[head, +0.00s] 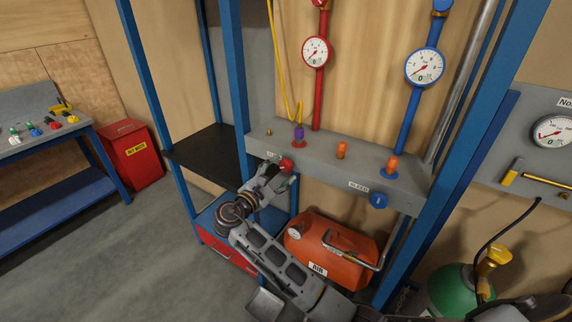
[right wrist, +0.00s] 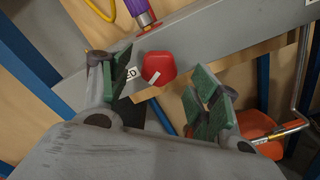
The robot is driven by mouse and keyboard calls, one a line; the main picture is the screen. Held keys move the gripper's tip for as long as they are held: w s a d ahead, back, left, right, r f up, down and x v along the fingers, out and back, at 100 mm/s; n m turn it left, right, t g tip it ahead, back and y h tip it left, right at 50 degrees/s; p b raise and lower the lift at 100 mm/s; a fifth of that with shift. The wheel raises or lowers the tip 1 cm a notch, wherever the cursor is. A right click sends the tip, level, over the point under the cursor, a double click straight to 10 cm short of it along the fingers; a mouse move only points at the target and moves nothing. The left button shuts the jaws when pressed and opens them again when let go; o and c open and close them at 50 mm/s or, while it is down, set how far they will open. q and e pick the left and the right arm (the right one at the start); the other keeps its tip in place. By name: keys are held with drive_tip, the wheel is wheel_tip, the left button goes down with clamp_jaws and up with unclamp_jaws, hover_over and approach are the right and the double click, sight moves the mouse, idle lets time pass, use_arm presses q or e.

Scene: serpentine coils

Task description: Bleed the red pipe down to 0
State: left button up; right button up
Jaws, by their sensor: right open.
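The red pipe (head: 318,95) runs down the wooden panel behind the grey beam. Its round gauge (head: 316,51) has a white face with a "0" on it; the needle is too small to read surely. A red bleed knob (head: 286,165) sits on the front of the beam beside a partly hidden label. My right gripper (head: 276,175) is at this knob, jaws open. In the right wrist view the red knob (right wrist: 158,68) shows between the spread green-padded fingers (right wrist: 157,80), apart from both. My left gripper is not in view.
The blue pipe (head: 407,118) with its gauge (head: 424,67) and blue knob (head: 378,201) stands to the right. A purple fitting (head: 298,133) with a yellow hose rises above the red knob. An orange air tank (head: 318,243) lies below. Blue posts frame the rig.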

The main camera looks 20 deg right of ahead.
sight(286, 168)
drive_tip(key=shift+p+x, duration=0.35)
drive_tip(key=shift+x, duration=1.7)
drive_tip(key=c, duration=1)
drive_tip(key=shift+f+m+b, duration=0.2)
drive_tip(key=shift+m+b, duration=1.15)
drive_tip(key=shift+m, duration=0.05)
drive_tip(key=shift+d+m+b, duration=0.1)
drive_tip(key=shift+m+b, duration=1.75)
drive_tip(key=shift+m, duration=0.25)
